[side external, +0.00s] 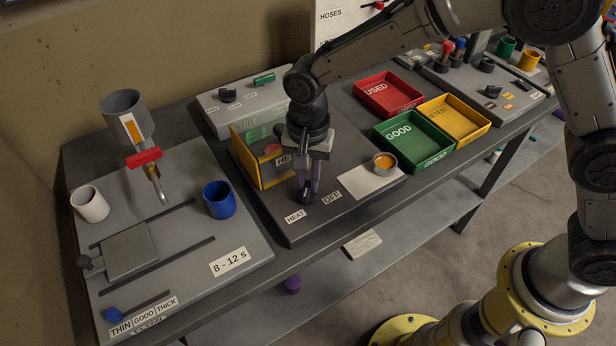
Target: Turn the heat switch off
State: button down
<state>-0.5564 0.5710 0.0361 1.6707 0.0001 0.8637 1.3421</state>
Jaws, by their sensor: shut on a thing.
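The heat switch (305,199) is a small dark knob on the dark heater plate (300,232), mostly hidden behind my fingers. White labels reading HEAT (296,216) and OFF (332,198) lie in front of it and to its right. My gripper (309,188) points straight down with purple fingers shut on the switch. Which way the knob points cannot be made out.
A yellow-framed box (247,165) stands just behind my gripper. A small cup of orange liquid (384,163) sits on a white card to the right. Green (411,140), red and yellow trays stand farther right. A funnel stand (124,112) and blue cup (219,199) are left.

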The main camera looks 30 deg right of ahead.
jog(key=shift+n, duration=0.3)
jog(key=n, duration=0.4)
jog(key=shift+w+a, duration=0.1)
jog(key=shift+a, duration=0.1)
jog(key=n, duration=0.5)
jog(key=shift+a, duration=0.25)
jog(key=n, duration=0.4)
jog(key=shift+a, duration=0.2)
jog(key=shift+a+n, duration=0.15)
jog(key=shift+n, duration=1.95)
jog(key=shift+r, duration=0.1)
jog(key=c, duration=0.8)
grip_release()
jog(key=shift+c, duration=0.2)
